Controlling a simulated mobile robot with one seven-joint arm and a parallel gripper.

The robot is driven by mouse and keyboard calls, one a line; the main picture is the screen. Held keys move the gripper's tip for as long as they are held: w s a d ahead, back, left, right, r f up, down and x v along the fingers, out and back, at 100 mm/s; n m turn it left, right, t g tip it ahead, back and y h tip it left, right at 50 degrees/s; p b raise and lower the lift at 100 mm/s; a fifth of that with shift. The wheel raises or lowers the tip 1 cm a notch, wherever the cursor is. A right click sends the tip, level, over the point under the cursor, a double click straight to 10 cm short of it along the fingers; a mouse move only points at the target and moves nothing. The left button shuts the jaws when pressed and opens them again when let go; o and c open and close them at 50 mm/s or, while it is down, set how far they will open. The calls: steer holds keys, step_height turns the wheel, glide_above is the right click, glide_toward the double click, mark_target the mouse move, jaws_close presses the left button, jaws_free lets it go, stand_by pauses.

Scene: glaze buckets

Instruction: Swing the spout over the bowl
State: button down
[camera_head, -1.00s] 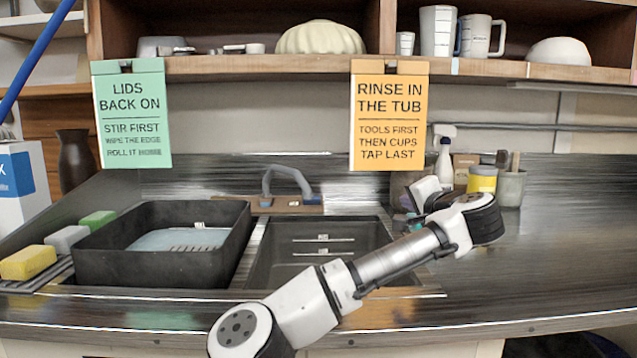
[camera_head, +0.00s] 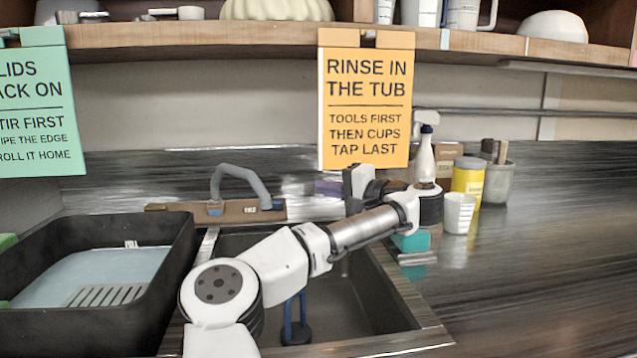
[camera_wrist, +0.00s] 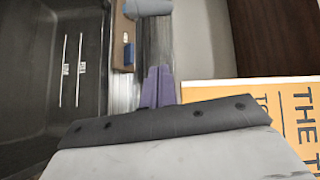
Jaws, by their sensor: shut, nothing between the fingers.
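The grey curved spout (camera_head: 240,180) arches over a brown wooden tap base (camera_head: 235,210) behind the sink. Its right end hangs near a blue part on the base. The dark sink bowl (camera_head: 350,290) lies in front, partly hidden by my arm. My gripper (camera_head: 326,187) is right of the spout and apart from it, below the orange sign. In the wrist view, the purple fingers (camera_wrist: 158,88) are together and empty. The spout's grey end (camera_wrist: 148,7) shows at the top there, beyond the fingertips, and the bowl (camera_wrist: 30,100) is at left.
A black tub (camera_head: 90,310) with a pale blue tray stands left of the bowl. The orange sign (camera_head: 366,100) hangs close behind my gripper. A spray bottle (camera_head: 425,155), white cup (camera_head: 458,213) and yellow jar (camera_head: 467,178) stand right. The counter at far right is clear.

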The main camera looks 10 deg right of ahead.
steer(key=w+a+f+p, duration=0.1)
steer(key=w+a+p, duration=0.3)
steer(key=a+p, duration=0.5)
steer(key=p, duration=0.2)
steer(key=shift+a+p, duration=0.3)
steer(key=shift+a, duration=0.1)
